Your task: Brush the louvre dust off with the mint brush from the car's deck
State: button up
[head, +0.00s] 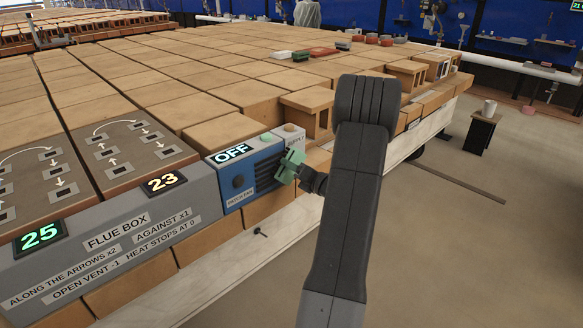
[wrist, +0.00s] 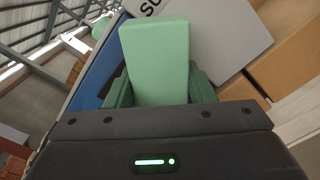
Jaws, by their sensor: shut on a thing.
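My gripper (head: 302,176) is shut on the mint brush (wrist: 155,55), whose pale green block fills the middle of the wrist view between the darker green fingers. In the head view the brush (head: 291,163) is a small green shape at the arm's end, right at the louvre's right side. The louvre (head: 266,175) is a set of dark slats on the blue fan box (head: 237,183), which shows OFF. The brush hides part of the louvre. I cannot tell whether it touches the slats, and dust is too small to make out.
Small green, red and dark items (head: 322,51) lie on the bricks further back. Open floor (head: 480,220) lies to the right.

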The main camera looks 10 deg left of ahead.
jog(key=shift+p+v, duration=0.3)
jog(key=shift+v, duration=2.5)
jog(key=shift+p+v, duration=0.3)
jog(key=shift+v, duration=1.15)
jog(key=shift+t, duration=0.3)
